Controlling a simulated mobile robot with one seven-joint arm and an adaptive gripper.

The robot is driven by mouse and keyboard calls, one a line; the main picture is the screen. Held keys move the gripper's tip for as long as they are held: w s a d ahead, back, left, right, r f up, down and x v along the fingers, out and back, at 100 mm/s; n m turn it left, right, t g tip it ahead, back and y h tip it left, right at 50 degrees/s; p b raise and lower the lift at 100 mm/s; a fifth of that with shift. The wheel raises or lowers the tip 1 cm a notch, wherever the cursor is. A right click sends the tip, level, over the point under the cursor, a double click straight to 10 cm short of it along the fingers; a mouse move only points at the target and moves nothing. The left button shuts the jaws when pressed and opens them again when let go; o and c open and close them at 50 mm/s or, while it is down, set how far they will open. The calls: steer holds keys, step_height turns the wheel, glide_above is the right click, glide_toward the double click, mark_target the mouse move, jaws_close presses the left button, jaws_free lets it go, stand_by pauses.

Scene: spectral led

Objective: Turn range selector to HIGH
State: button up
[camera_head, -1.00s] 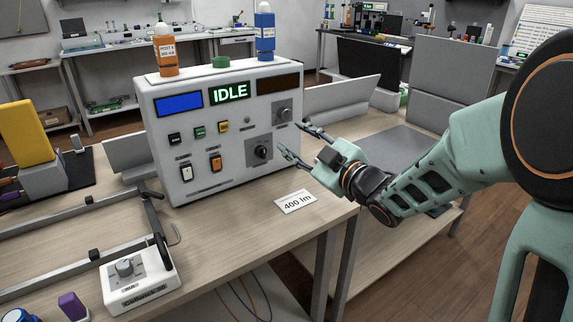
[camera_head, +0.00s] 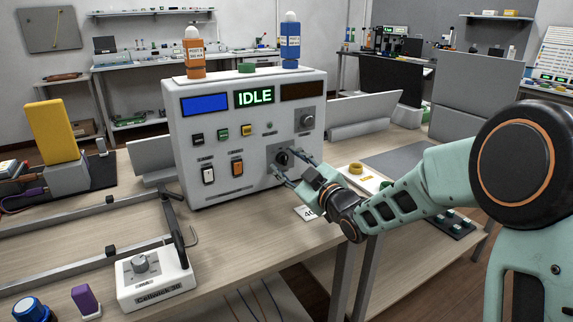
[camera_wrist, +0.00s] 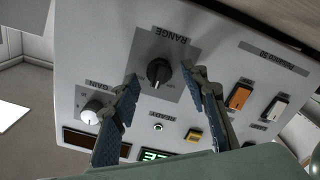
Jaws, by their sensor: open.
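The range selector (camera_wrist: 158,72) is a black knob on a grey plate labelled RANGE, seen upside down in the wrist view. In the head view it (camera_head: 283,159) sits low on the right of the white instrument box (camera_head: 183,130), whose display reads IDLE. My gripper (camera_head: 289,172) is open in front of the box, its fingertips close to the selector. In the wrist view my gripper's two blue-padded fingers (camera_wrist: 160,88) stand on either side of the knob, apart from it. Whether the fingertips touch the panel I cannot tell.
The gain knob (camera_head: 307,118) is just above the selector. Rocker switches (camera_head: 238,168) are to its left. Orange (camera_head: 194,58) and blue (camera_head: 290,45) bottles stand on the box. A small white control box (camera_head: 155,281) and a metal frame (camera_head: 108,254) are at front left.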

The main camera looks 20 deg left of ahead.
steer(key=shift+w+a, duration=0.3)
steer(key=shift+a, duration=0.05)
jaws_close()
steer(key=shift+m, duration=0.4)
steer(key=m+p, duration=0.1)
steer(key=m, duration=0.2)
steer(key=shift+d+r+m, duration=0.1)
steer(key=shift+m, duration=0.2)
steer(key=m+p, duration=0.2)
steer(key=m, duration=0.3)
steer(key=shift+w, duration=0.1)
steer(key=shift+m, duration=0.4)
